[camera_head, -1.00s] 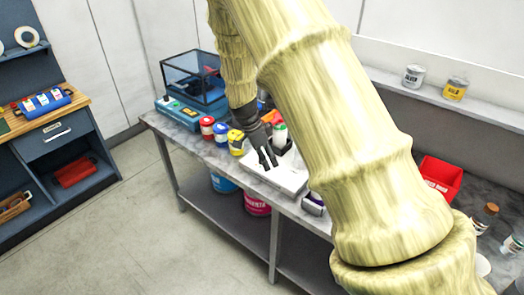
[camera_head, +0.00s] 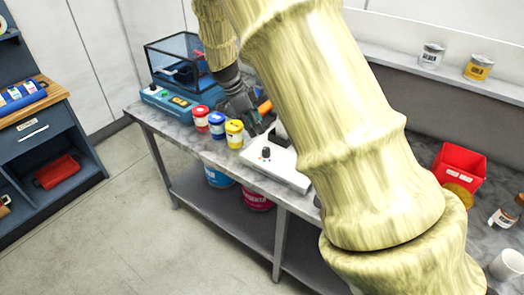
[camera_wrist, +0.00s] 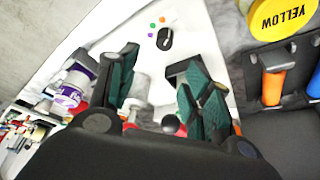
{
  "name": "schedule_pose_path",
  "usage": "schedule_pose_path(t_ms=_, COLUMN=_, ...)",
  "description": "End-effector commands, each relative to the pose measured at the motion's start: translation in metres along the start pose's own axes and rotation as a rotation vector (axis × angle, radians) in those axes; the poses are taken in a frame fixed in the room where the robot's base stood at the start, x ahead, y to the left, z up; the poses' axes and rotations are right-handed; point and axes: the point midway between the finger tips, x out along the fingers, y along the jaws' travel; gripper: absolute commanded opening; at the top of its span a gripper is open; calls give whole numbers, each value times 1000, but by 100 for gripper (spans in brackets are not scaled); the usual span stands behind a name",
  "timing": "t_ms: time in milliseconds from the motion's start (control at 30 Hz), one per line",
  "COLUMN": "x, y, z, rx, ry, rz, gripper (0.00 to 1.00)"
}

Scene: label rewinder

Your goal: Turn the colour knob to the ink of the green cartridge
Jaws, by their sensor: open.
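The white machine (camera_head: 286,167) stands on the bench, with a small black colour knob (camera_head: 266,153) on its top. In the wrist view the black knob (camera_wrist: 165,39) has a pale pointer line and several coloured dots beside it, including green, orange and purple. My gripper (camera_wrist: 160,88) is open and empty, its two dark green pads apart, with the knob beyond the fingertips and not touched. In the head view my gripper (camera_head: 252,121) is above the bench behind the yellow can. An orange cartridge (camera_wrist: 272,86) sits in a black holder. I cannot make out the green cartridge.
A red can (camera_head: 201,119), blue can (camera_head: 217,126) and yellow can (camera_head: 234,134) stand left of the machine. A blue device with a clear box (camera_head: 180,100) is at the bench's left end. A red bin (camera_head: 459,163) stands right. My arm hides the bench's middle.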

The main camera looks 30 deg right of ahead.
Motion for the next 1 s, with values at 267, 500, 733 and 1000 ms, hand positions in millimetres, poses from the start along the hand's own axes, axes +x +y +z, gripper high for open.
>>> schedule_pose_path(t_ms=267, x=20, y=0, z=4, rx=3, ry=-1, rz=1, gripper=49)
schedule_pose_path(t_ms=500, x=44, y=1, z=3, rx=2, ry=-1, rz=4, gripper=49)
schedule_pose_path(t_ms=733, x=78, y=1, z=4, rx=0, ry=0, rz=3, gripper=49)
schedule_pose_path(t_ms=1000, x=110, y=0, z=5, rx=-1, ry=0, rz=1, gripper=49)
